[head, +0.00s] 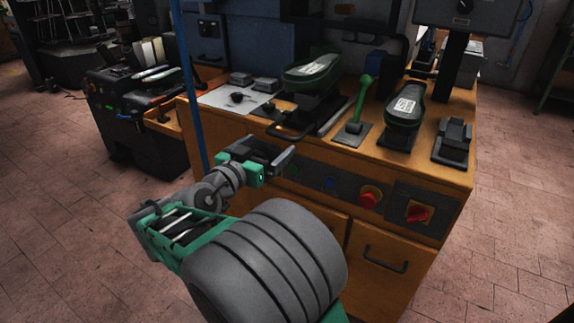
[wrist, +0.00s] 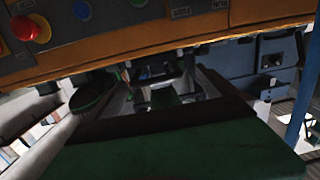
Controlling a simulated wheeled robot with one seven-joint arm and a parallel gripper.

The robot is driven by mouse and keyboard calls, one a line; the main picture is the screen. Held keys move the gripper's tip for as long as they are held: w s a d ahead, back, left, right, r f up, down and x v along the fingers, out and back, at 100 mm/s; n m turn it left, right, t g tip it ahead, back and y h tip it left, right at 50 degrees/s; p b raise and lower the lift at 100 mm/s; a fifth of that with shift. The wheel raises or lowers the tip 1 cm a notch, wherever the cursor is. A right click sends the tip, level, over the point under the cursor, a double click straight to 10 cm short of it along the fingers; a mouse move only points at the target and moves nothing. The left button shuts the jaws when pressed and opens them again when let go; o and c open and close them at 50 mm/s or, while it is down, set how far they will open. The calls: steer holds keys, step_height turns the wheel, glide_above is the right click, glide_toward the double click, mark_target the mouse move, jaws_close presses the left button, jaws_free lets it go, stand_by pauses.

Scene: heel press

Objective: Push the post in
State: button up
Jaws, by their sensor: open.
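A green shoe form with a white label (head: 318,68) sits on a dark post (head: 316,102) on the bench top, in the head view. A black loop handle (head: 290,133) sticks out at the bench's front edge, below and left of that post. My gripper (head: 268,153) is open and empty, in front of the bench's front panel and just below the handle, apart from it as far as I can tell.
A green ball-topped lever (head: 362,102) and a second labelled shoe form (head: 404,104) stand right of the post. The front panel carries a red button (head: 370,195) and a red switch (head: 416,213). A blue upright (head: 190,90) stands left of my gripper. Tiled floor is free at right.

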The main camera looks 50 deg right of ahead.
mark_target(283, 135)
steer(key=shift+s+d+r+m+h, duration=0.3)
steer(key=shift+s+d+h, duration=0.2)
steer(key=shift+d+h, duration=0.15)
steer(key=d, duration=0.7)
steer(key=shift+w, duration=0.35)
steer(key=shift+c, duration=0.3)
